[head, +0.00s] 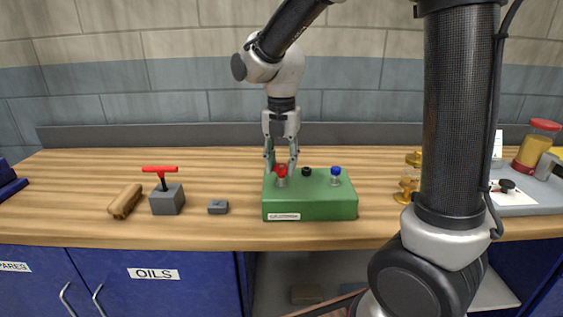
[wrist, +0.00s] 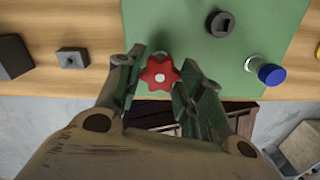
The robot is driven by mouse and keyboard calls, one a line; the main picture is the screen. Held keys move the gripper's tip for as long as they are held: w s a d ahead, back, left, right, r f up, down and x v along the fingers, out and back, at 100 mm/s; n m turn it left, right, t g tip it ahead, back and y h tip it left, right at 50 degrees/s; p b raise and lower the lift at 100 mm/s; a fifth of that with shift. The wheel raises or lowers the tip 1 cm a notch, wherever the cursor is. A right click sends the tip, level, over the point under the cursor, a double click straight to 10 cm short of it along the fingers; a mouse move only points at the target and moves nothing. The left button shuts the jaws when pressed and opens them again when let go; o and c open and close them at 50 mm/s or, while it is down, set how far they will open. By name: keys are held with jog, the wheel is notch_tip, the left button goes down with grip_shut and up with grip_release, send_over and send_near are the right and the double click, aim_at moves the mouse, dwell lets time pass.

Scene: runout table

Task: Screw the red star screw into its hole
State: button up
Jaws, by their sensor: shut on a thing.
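The red star screw (head: 281,170) stands at the left end of the green block (head: 310,205), its head above the top face. In the wrist view the red star head (wrist: 159,74) sits between the two fingers. My gripper (head: 281,165) points down from above and is shut on the screw; it also shows in the wrist view (wrist: 160,82). The screw looks upright. The hole under it is hidden, and I cannot tell how deep the screw sits.
On the green block are a black knob (head: 306,171) and a blue-capped screw (head: 336,175). To the left are a small grey block (head: 218,207), a grey block with a red T-handle (head: 167,200) and a wooden piece (head: 125,202). Brass parts (head: 410,178) stand to the right.

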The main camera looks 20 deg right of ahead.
jog(key=m, duration=0.4)
jog(key=shift+m, duration=0.3)
jog(key=shift+m, duration=0.4)
jog(key=m, duration=0.3)
jog(key=shift+m, duration=0.4)
jog(key=shift+m, duration=0.7)
jog(key=o, duration=1.1)
jog(key=shift+m, duration=0.4)
jog(key=shift+r, duration=0.1)
